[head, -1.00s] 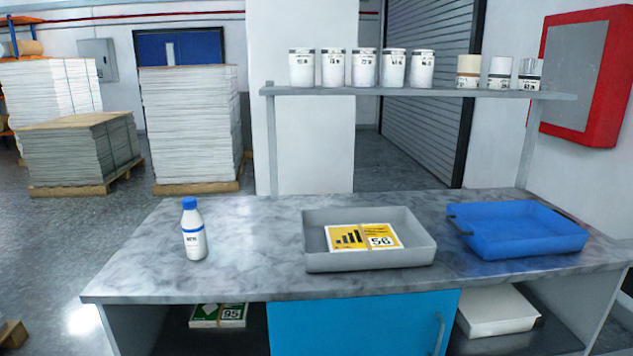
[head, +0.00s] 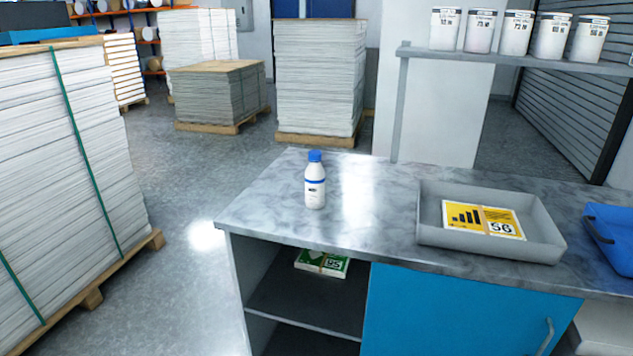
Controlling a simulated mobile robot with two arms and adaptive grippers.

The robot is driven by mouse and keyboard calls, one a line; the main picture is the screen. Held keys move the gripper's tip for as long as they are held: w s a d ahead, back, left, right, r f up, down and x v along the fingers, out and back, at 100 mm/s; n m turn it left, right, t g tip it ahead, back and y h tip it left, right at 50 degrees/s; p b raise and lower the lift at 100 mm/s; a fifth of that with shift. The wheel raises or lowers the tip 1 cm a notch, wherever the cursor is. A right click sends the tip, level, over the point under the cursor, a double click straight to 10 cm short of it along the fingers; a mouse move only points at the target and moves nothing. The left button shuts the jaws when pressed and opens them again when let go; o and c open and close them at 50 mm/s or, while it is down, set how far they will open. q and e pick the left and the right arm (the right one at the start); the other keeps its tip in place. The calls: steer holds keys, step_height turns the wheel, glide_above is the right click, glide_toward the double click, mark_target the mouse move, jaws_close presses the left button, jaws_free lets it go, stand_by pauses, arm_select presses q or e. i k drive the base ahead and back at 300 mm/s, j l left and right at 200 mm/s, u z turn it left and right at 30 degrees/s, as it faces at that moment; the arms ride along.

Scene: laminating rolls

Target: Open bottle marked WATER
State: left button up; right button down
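A white bottle with a blue cap (head: 315,180) stands upright on the left part of the marbled grey worktop (head: 270,215). A blue band and a small dark label mark show on its front, too small to read. The cap is on the bottle. Neither of my grippers shows in the head view.
A grey tray (head: 430,232) holding a yellow card pack marked 56 (head: 482,218) stands right of the bottle. A blue tray (head: 612,240) is at the right edge. White tins (head: 480,31) line the shelf above. Paper stacks (head: 60,180) stand left. The worktop around the bottle is clear.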

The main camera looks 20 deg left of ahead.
mark_target(315, 174)
steer(key=i+j, duration=0.3)
steer(key=j, duration=0.15)
steer(key=i+j+u, duration=0.1)
steer(key=i+j, duration=0.2)
steer(key=j, duration=0.2)
steer(key=i+j, duration=0.3)
steer(key=j, duration=0.15)
steer(key=u, duration=0.05)
